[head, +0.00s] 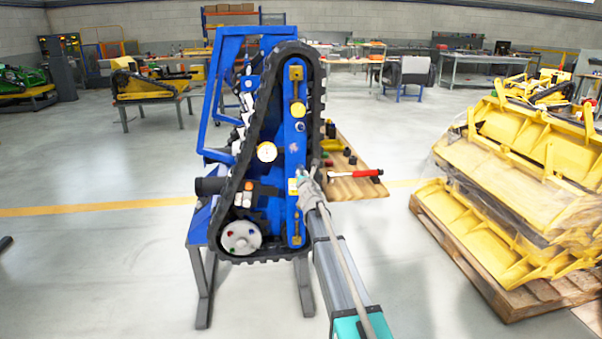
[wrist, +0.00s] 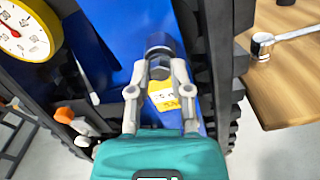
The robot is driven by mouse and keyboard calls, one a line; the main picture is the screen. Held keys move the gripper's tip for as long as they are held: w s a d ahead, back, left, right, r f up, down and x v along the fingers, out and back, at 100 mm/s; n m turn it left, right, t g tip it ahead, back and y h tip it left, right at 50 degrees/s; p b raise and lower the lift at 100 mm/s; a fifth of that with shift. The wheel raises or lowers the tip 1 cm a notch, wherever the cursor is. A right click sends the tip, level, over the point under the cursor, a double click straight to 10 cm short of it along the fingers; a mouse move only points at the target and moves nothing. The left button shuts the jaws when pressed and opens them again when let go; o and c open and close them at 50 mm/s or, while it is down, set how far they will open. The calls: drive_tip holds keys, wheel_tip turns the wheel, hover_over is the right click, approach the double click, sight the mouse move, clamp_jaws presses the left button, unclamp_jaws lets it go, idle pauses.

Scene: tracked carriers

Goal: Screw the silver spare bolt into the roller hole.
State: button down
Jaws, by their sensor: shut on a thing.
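My gripper (wrist: 162,78) is shut on a small silver-grey hex part, which looks like the silver spare bolt (wrist: 161,72). A dark round piece (wrist: 161,43) lies just beyond the fingertips, against the blue frame; I cannot tell whether it belongs to the held part. In the head view my gripper (head: 304,184) is at the front of the blue frame (head: 294,146) of the tracked carrier, beside a yellow label (head: 293,187). A grey roller (head: 241,238) with coloured spots sits low left inside the black track. I cannot make out the roller hole.
A wooden bench top (head: 349,188) at the right holds a red-handled tool (head: 355,173) and several dark sockets. A yellow-rimmed gauge (wrist: 26,27) is at the left. The black track (head: 317,105) rises close beside my gripper. Stacked yellow parts stand on a pallet (head: 487,288) at right.

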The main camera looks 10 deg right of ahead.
drive_tip(key=m, duration=0.3)
drive_tip(key=shift+m, duration=1.7)
drive_tip(key=shift+m, duration=0.7)
drive_tip(key=m, duration=0.7)
drive_tip(key=shift+m, duration=0.7)
